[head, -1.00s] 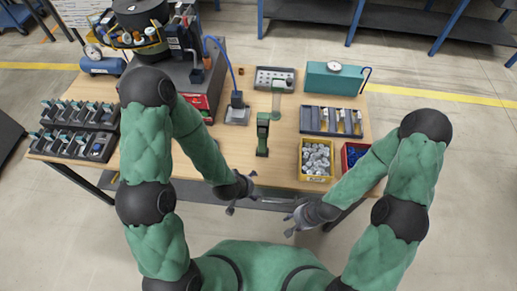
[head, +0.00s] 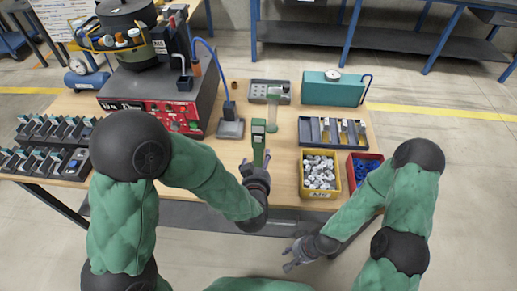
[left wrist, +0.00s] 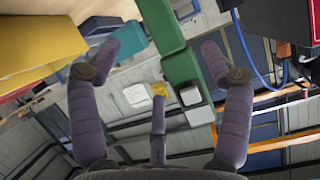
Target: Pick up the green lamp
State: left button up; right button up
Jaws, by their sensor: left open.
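The green lamp (head: 258,132) stands on the wooden table near its front middle, with a pale, see-through green part reaching back from it. My left gripper (head: 255,162) is open at the near side of the lamp, fingers pointing at it. In the left wrist view the green lamp (left wrist: 182,68) shows between the spread fingers of my left gripper (left wrist: 160,58); I see no clear contact. My right gripper (head: 292,256) hangs in front of the table edge, away from the lamp. Its fingers are too small to judge.
A yellow bin of pale parts (head: 306,187) and a red bin of blue parts (head: 353,184) stand right of the lamp. A red-fronted bowl feeder (head: 196,108) is at left.

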aim_at(260, 154)
pick_arm(q)
jog(key=shift+w+f, duration=0.3)
jog(key=shift+w, duration=0.35)
jog(key=b+x, duration=0.1)
jog(key=x, duration=0.1)
jog(key=f+b+x, duration=0.1)
jog(key=x, duration=0.1)
jog(key=shift+w+a+f+b, duration=0.1)
jog(key=shift+w+b, duration=0.05)
jog(key=shift+b, duration=0.2)
jog(key=shift+w, duration=0.25)
jog(key=c, duration=1.5)
jog(key=shift+c, duration=0.2)
